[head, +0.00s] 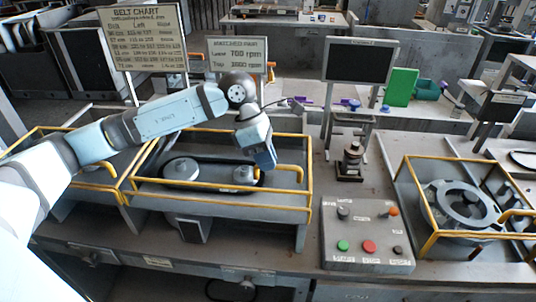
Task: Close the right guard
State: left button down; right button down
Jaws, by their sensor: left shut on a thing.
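A yellow-framed guard (222,200) stands around the belt pulleys at the middle left of the bench. A second yellow-framed guard (429,243) stands around a round blower part at the right. I cannot tell for sure which is the task's right guard. My left gripper (264,165) points down over the middle guard's right half. It is shut at a yellow bar (284,167) there; its fingertips and the exact contact are hidden by its own body. My right gripper is not in view.
Pulleys (181,169) sit inside the middle guard. A control box (366,236) with knobs and buttons stands between the guards. A small post (350,162) rises behind the control box.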

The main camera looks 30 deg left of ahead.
pick_arm(q)
jog(key=shift+s+d+b, duration=0.15)
jog(key=shift+s+d, duration=0.3)
jog(key=shift+s, duration=0.4)
jog(key=shift+s+d+b, duration=0.15)
jog(key=shift+s+d, duration=0.25)
jog(key=shift+s, duration=0.4)
jog(key=c, duration=1.2)
grip_release()
jog(key=shift+s, duration=0.1)
jog(key=shift+o, duration=0.4)
jog(key=shift+s+r, duration=0.1)
jog(key=shift+a+r, duration=0.15)
jog(key=shift+r, duration=0.1)
jog(key=b+v, duration=0.1)
jog(key=v, duration=1.2)
